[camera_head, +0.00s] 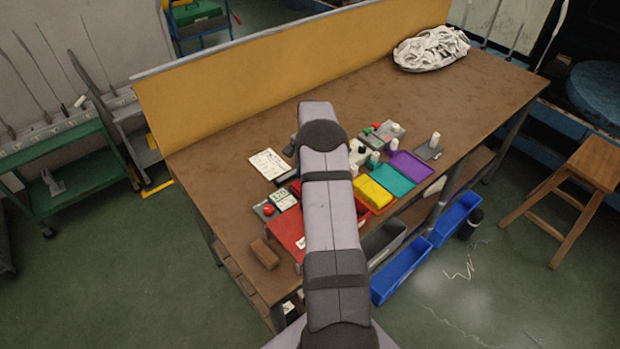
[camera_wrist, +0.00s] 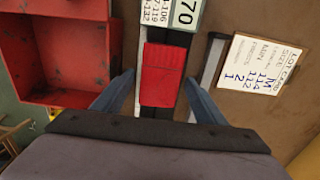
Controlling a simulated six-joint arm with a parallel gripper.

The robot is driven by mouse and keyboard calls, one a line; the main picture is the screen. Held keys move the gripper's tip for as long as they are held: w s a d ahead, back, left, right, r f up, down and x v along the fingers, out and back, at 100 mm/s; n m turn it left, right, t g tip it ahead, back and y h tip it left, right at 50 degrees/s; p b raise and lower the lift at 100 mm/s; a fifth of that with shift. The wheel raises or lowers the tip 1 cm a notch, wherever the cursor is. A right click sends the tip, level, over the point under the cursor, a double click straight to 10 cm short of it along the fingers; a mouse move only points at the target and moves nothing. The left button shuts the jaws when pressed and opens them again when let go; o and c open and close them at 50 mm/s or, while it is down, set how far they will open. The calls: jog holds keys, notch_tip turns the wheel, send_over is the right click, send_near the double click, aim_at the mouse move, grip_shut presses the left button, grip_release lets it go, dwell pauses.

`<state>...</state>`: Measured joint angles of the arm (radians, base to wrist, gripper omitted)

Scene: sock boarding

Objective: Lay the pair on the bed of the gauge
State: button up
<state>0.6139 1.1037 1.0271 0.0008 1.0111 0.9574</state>
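The pair (camera_wrist: 164,75) is a red folded bundle with a ribbed upper part. In the wrist view it lies flat on the dark bed of the gauge (camera_wrist: 163,38), beside a pale strip on its left. My gripper (camera_wrist: 160,82) is open, with one blue-grey finger on each side of the pair. A narrow gap shows between each finger and the red cloth. In the head view my arm hides the gripper and the pair.
A red tray (camera_wrist: 62,50) stands left of the gauge, and a lot card (camera_wrist: 258,75) on a board lies right. In the head view, yellow (camera_head: 372,193), teal (camera_head: 391,178) and purple (camera_head: 410,165) trays sit right of my arm.

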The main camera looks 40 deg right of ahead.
notch_tip(320, 180, up, 12)
jog(key=b, duration=0.3)
jog(key=shift+r, duration=0.2)
dwell(0.4)
jog(key=shift+a, duration=0.1)
